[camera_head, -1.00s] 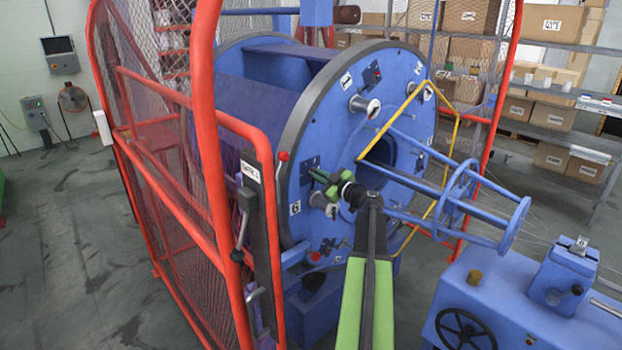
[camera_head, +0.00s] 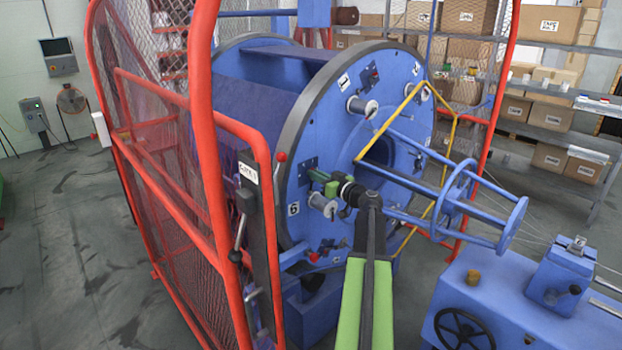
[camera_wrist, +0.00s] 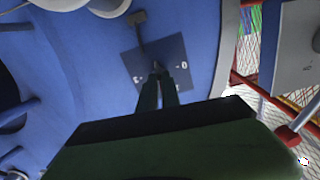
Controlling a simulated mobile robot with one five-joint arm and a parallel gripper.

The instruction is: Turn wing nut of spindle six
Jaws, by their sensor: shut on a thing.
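The blue disc (camera_head: 345,140) of the strander faces my arm, with a white label "6" (camera_head: 293,209) near its left edge. A pale spool (camera_head: 322,204) sits just right of the label. My gripper (camera_wrist: 157,72) reaches a dark blue plate (camera_wrist: 172,52) above the spool; the plate also shows in the head view (camera_head: 307,163). The plate has white marks, seemingly C and O. The fingertips are shut on the wing nut at the plate's middle, which they mostly hide. A thin stem with a brown block (camera_wrist: 137,18) runs upward from the plate.
A red guard frame (camera_head: 205,150) with mesh stands close to the left of the disc. A yellow bar (camera_head: 405,100) and a blue tubular cage (camera_head: 460,190) are right of my arm. A blue bench with a black handwheel (camera_head: 465,330) is at lower right.

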